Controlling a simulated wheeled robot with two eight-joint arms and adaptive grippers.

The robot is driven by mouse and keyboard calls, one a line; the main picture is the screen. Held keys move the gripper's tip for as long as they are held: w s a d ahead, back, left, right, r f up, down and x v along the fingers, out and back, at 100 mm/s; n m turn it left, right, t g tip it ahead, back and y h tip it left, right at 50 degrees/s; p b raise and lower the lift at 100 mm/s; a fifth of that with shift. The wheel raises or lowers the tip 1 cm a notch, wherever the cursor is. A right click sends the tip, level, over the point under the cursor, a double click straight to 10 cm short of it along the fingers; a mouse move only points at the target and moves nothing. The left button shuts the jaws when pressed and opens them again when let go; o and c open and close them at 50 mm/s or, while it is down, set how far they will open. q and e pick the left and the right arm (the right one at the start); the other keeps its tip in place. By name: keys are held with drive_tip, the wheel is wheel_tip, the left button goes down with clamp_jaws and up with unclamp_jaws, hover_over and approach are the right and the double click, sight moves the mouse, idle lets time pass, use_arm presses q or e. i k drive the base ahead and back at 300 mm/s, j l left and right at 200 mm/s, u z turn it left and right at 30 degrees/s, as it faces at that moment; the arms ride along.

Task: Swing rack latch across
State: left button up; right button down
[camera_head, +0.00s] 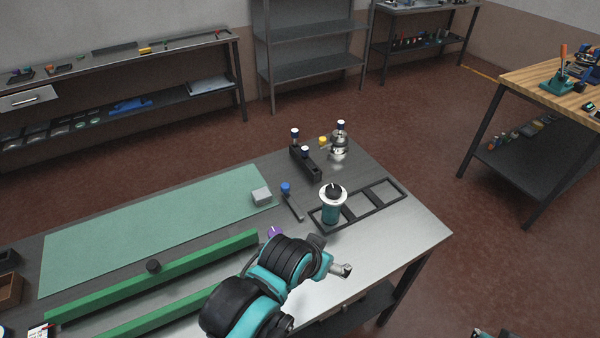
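A flat black rack frame (376,207) with several open compartments lies on the workbench, right of centre. A teal cylinder with a white collar and black top (331,208) stands upright at its left end. Left of it is a short dark bar (294,209) with a blue knob (286,187) at its far end; it may be the latch, but I cannot tell for sure. My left arm reaches in over the front edge, and its metallic tip (342,270) is in front of the rack, apart from it. Its finger state is unclear. Only a teal piece of what may be my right arm shows at the bottom edge.
A dark block with blue-and-white-capped parts (307,164) and a metal fitting (339,147) stand behind the rack. A small grey box (262,196) sits on the green mat (150,228). Green rails (160,275) run along the left. The bench's right corner is clear.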

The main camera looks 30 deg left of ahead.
sight(285, 186)
drive_tip(key=u, duration=1.2)
